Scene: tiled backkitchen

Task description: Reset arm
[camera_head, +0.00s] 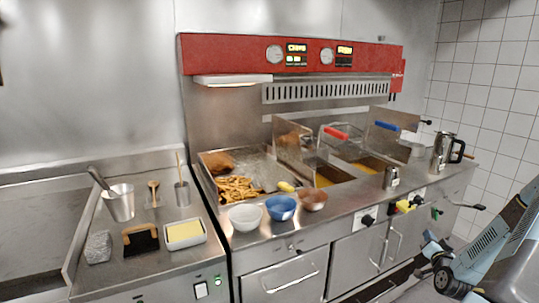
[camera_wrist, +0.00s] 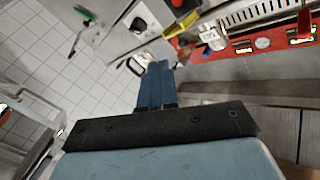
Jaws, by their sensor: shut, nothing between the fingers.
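My gripper (camera_wrist: 157,68) shows in the wrist view with its two blue fingers side by side, shut and empty. It points toward the fryer counter, apart from anything I can see. In the head view, part of my blue-grey arm (camera_head: 490,250) stands at the lower right, in front of the counter's right end. I cannot make out the fingertips there.
The fryer unit (camera_head: 300,50) has a red panel. A steel jug (camera_head: 441,152) stands at the right end. The tiled floor (camera_wrist: 60,60) looks mostly clear.

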